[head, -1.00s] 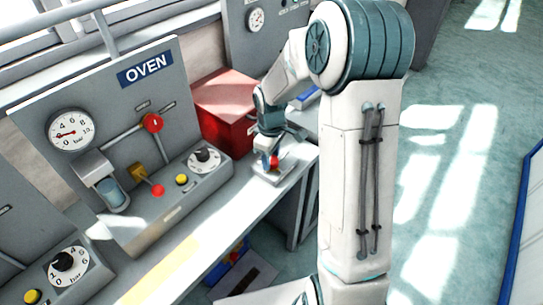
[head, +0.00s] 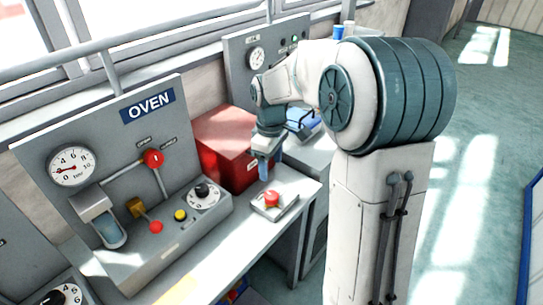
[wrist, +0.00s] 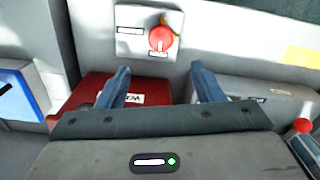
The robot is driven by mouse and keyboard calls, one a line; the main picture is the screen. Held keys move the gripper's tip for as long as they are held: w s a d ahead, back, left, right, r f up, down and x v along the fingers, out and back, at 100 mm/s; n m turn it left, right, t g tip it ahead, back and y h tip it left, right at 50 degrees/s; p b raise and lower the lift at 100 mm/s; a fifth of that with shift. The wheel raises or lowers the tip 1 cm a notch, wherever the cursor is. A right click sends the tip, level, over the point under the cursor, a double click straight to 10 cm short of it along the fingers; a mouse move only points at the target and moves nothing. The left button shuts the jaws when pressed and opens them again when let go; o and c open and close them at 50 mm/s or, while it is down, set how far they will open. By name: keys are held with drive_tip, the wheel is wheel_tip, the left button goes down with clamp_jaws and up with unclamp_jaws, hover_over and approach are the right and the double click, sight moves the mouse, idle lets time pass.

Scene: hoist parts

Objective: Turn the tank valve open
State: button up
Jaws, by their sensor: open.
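My gripper (head: 264,172) points down in front of the red box, above and behind a red mushroom-shaped button (head: 271,198) on a small grey block on the bench. In the wrist view my gripper (wrist: 160,78) has its two blue fingers apart with nothing between them; the red button (wrist: 161,38) lies beyond the tips, apart from them. No valve is readably labelled as the tank valve. A red round knob (head: 153,159) sits on pipework on the OVEN panel (head: 100,125), and a red-ended lever (head: 153,222) is below it. My gripper touches neither.
The red box (head: 222,148) stands right beside my gripper. The OVEN panel also carries a pressure gauge (head: 72,167), a black dial (head: 203,192) and a yellow button (head: 180,215). Another grey panel with a gauge (head: 257,58) is behind my arm. The bench front near the red button is clear.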

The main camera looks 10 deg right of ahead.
wheel_tip(320, 180, up, 2)
drive_tip(key=shift+r, duration=0.1)
idle(0.5)
drive_tip(key=s+r+m+t, duration=0.1)
drive_tip(key=s+m+t, duration=0.2)
drive_tip(key=s+m, duration=0.6)
drive_tip(key=s, duration=1.2)
drive_tip(key=shift+s+r+m, duration=0.2)
drive_tip(key=shift+r+m, duration=0.1)
